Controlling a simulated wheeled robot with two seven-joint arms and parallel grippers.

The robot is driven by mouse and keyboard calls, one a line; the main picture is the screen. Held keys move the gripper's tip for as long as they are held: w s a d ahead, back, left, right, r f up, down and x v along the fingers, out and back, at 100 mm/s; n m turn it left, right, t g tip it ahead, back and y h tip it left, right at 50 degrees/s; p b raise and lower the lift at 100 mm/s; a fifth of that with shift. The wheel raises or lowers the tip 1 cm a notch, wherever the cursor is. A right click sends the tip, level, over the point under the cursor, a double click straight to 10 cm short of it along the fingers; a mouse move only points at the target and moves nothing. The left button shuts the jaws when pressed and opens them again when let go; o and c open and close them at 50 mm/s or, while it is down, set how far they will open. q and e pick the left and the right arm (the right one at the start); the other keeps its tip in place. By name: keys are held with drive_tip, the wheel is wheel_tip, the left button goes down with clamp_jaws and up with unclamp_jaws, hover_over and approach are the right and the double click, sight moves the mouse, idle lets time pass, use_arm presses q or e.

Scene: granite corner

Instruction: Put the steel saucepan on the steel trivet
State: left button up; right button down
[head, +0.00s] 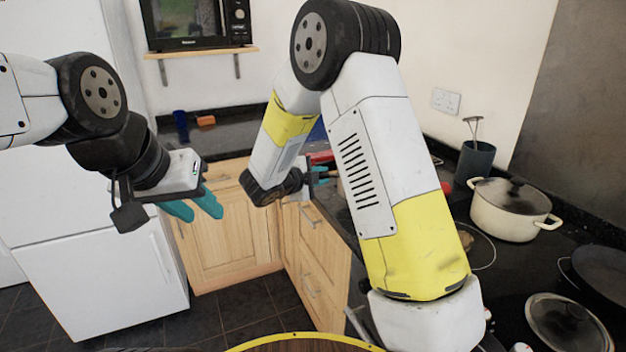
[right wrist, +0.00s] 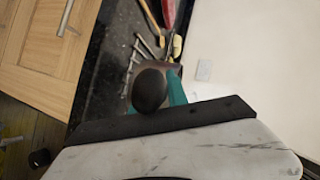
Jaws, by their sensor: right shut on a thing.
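My right gripper (right wrist: 155,92) is shut on a dark, rounded handle end (right wrist: 150,90), seen between its teal fingers in the right wrist view. This looks like the saucepan's handle; a brownish-grey metal surface (right wrist: 168,70) behind it may be the pan, mostly hidden. Steel bars (right wrist: 131,64) lie on the dark counter just beyond, possibly the trivet. In the head view my right gripper (head: 322,174) is largely hidden behind my own arm, and I cannot make out pan or trivet there. My left gripper (head: 203,212) is empty, its teal fingers slightly apart, in front of the cabinets.
A cream lidded pot (head: 507,212), a utensil holder (head: 475,163), a dark pan (head: 602,270) and a glass lid (head: 566,326) occupy the right counter. A blue cup (head: 181,125) stands on the back counter. A red object (right wrist: 170,12) lies beyond the bars. Wooden cabinets (head: 225,235) front the counter.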

drive_tip(key=shift+w+a+f+x, duration=0.15)
drive_tip(key=shift+a+x, duration=0.1)
drive_tip(key=shift+x, duration=1.2)
drive_tip(key=shift+w+a+f+x, duration=0.15)
drive_tip(key=shift+a+x, duration=0.1)
drive_tip(key=shift+x, duration=1.2)
drive_tip(key=shift+w+a+f+x, duration=0.1)
drive_tip(key=shift+a+f+x, duration=0.15)
drive_tip(key=shift+x, duration=1.2)
drive_tip(key=c, duration=1.8)
unclamp_jaws()
drive_tip(key=shift+f, duration=0.3)
drive_tip(key=o, duration=0.5)
drive_tip(key=shift+s, duration=0.1)
